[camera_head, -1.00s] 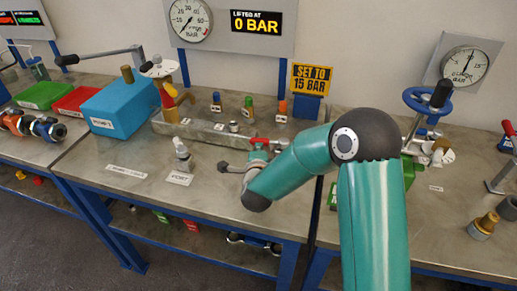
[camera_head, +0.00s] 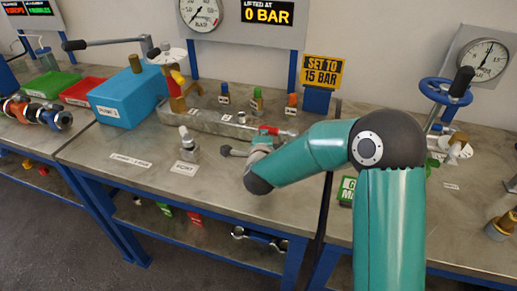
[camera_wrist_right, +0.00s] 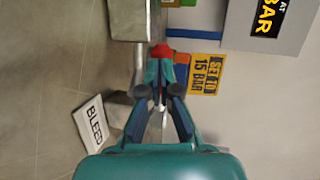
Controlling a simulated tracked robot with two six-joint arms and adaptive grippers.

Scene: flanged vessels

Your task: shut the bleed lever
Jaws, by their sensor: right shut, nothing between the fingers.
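A red lever-like part (camera_head: 268,130) stands by the long steel block on the bench in the head view. In the right wrist view this red part (camera_wrist_right: 161,50) shows just beyond my fingertips, with the BLEED label (camera_wrist_right: 91,122) to the left. I cannot tell the lever's exact position or whether the fingers touch it. My right gripper (camera_wrist_right: 161,78) is shut and empty, pointing at the red part. In the head view the right gripper (camera_head: 262,140) is small and partly hidden by my teal arm. My left gripper is not in view.
A blue box (camera_head: 125,100) is farther left, a blue handwheel (camera_head: 445,90) at right.

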